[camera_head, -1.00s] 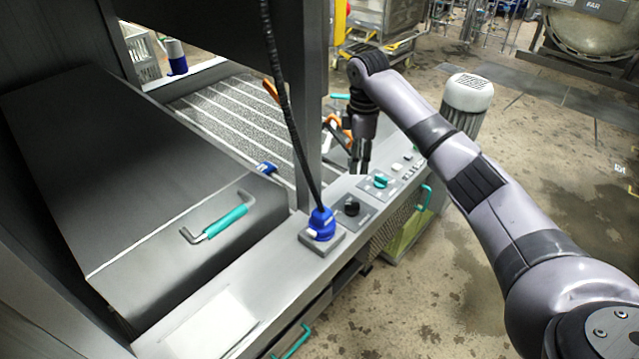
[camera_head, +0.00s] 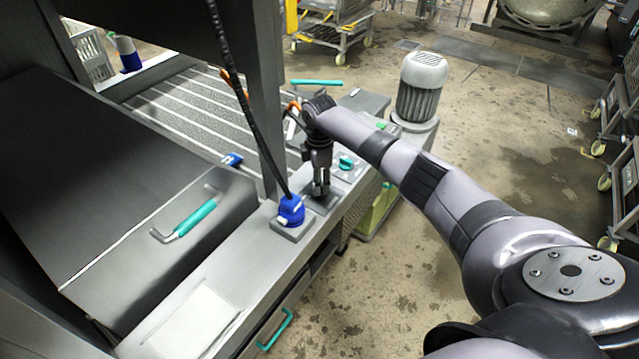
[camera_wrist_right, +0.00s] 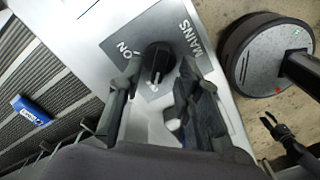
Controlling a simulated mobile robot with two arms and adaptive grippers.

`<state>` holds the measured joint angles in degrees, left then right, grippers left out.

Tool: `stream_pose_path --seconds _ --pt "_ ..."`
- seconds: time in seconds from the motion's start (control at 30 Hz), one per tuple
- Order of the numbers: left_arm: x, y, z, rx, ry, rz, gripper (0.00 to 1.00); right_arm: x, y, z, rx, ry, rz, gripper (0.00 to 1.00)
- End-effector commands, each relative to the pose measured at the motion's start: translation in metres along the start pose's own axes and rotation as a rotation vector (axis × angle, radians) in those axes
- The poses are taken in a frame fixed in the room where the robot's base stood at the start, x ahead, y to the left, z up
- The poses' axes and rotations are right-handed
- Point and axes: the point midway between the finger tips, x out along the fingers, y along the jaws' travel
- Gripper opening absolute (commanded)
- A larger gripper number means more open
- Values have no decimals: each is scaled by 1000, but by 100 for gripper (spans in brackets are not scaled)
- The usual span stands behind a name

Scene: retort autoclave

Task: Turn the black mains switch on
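The black mains switch (camera_wrist_right: 158,62) is a round knob with a white pointer mark, on a grey plate (camera_wrist_right: 180,22) lettered MAINS and ON. In the right wrist view the pointer mark faces the lower edge of the picture, and ON is to the knob's left. My right gripper (camera_wrist_right: 160,72) is open, with one finger on each side of the knob. I cannot tell whether the fingers touch it. In the head view my right gripper (camera_head: 321,192) points down at the panel and hides the knob. A dark claw low right in the wrist view looks like my left gripper (camera_wrist_right: 268,120).
A blue round fitting (camera_head: 291,210) with a black cable stands beside the gripper. A teal knob (camera_head: 346,162) is on the panel behind it. A grey upright post (camera_head: 258,100) rises close to the left. A motor (camera_head: 420,85) stands at the back; open floor lies right.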

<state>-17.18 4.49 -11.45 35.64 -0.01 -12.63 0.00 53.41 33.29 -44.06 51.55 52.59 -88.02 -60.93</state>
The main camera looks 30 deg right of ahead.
Motion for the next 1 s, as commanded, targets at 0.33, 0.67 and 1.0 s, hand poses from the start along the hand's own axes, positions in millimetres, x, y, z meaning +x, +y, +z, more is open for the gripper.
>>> stream_pose_path --seconds 0.33,0.67,1.0 --pt "-1 1 -1 0 1 1 31 18 0 0 -1 0 1 32" --pt "-1 0 0 0 0 0 31 18 0 0 -1 0 1 20" --pt "-1 -1 1 1 -2 -1 31 18 0 0 0 0 1 0"
